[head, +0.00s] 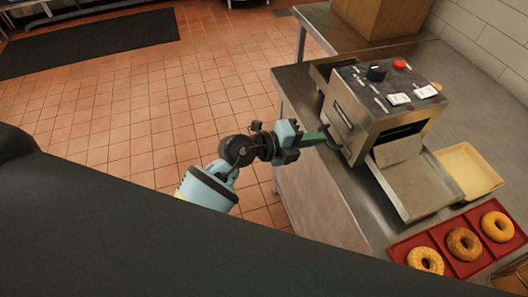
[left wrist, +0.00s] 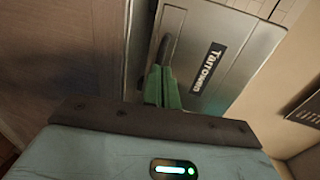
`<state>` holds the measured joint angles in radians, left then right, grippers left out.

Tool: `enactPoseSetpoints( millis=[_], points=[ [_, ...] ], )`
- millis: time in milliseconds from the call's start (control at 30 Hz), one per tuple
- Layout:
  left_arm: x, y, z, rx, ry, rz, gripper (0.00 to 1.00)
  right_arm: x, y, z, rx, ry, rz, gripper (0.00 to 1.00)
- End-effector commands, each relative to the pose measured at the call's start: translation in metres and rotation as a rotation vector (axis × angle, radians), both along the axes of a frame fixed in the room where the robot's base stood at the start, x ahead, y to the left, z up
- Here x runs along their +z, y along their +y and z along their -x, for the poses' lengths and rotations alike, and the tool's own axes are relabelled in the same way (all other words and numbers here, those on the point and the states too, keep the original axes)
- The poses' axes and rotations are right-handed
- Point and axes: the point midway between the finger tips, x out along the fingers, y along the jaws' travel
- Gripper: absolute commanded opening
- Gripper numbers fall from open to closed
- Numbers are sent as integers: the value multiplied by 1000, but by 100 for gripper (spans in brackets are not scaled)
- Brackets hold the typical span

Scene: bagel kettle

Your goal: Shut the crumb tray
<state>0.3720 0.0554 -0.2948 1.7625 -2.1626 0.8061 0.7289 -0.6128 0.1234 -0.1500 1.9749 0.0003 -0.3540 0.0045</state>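A steel toaster (head: 385,105) stands on the counter. Its side panel (left wrist: 215,55), with a "Tarrowen" label, faces my left gripper. A dark curved handle (left wrist: 168,48) sits low on that side; it looks like the crumb tray's handle, but the tray itself is hard to make out. My left gripper (head: 322,138) is at that handle, its green fingers (left wrist: 162,80) close together with their tips at the handle's end. I see no clear gap between the fingers, and cannot tell whether they touch the handle. My right gripper is not in view.
A sloping steel tray (head: 415,190) extends from the toaster's front. Beside it lie a pale yellow tray (head: 466,166) and a red tray (head: 446,231) with three bagels. A wooden box (head: 385,15) stands behind. The tiled floor left of the counter is open.

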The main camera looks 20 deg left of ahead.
Motion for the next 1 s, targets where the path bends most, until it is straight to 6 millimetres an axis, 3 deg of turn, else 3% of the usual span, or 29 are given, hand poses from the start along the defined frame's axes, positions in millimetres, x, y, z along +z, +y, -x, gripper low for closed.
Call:
enactPoseSetpoints(
  millis=[467, 1000],
  points=[
    [1, 3, 2, 3, -2, 1, 0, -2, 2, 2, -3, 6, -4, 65],
    [16, 60, 46, 3, -5, 1, 0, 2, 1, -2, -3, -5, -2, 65]
  ],
)
